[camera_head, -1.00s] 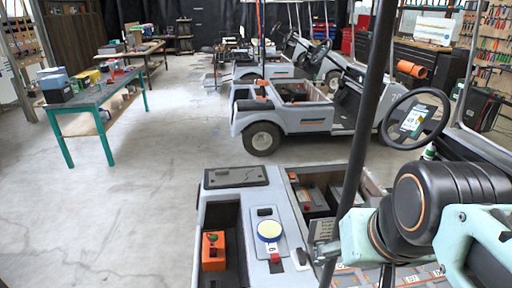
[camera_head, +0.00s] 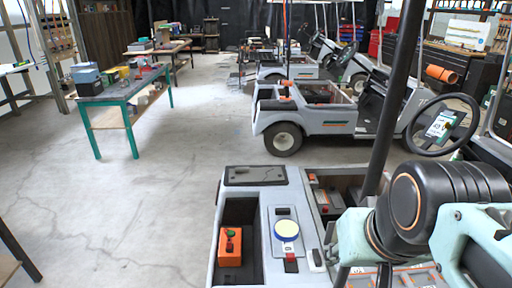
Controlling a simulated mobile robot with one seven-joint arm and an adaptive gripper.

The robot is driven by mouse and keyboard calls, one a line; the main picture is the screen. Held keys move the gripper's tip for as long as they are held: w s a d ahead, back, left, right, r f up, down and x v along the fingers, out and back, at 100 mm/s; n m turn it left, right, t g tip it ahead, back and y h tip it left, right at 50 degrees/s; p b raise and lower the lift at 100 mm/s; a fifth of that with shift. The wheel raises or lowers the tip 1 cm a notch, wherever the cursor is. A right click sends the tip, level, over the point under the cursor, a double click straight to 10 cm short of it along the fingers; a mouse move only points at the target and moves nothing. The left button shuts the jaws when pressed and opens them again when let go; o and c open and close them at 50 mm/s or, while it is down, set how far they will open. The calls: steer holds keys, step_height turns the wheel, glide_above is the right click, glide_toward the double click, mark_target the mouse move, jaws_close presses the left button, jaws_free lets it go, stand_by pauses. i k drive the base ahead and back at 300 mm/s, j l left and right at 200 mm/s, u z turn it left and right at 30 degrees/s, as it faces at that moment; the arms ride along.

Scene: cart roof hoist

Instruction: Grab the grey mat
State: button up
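A dark flat rectangular panel (camera_head: 256,176) lies on the cart's far left corner; I cannot tell for certain which of the two is the grey mat. My arm comes in from the lower right, over the cart. My gripper's fingertips do not show, so its opening and any hold are hidden.
An orange box (camera_head: 230,247) with a green knob sits in the cart's dark recess. A dark roof post rises beside my arm, and a steering wheel (camera_head: 442,124) stands behind it. A green-legged table (camera_head: 120,90) stands at the far left.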

mark_target(238, 175)
steer(key=u, duration=2.2)
steer(key=j+u, duration=0.2)
steer(key=i+j+u, duration=0.2)
steer(key=j, duration=0.15)
steer(key=i+j, duration=0.15)
steer(key=j, duration=0.2)
steer(key=i+j+z, duration=0.1)
steer(key=j, duration=0.25)
steer(key=i+j, duration=0.25)
steer(key=i, duration=0.2)
steer(key=i+j, duration=0.2)
steer(key=i, duration=0.3)
steer(key=i+z, duration=0.4)
steer(key=i+j+z, duration=0.15)
steer(key=i+z, duration=1.4)
steer(key=i, duration=0.25)
steer(key=i+z, duration=0.3)
steer(key=i, duration=0.2)
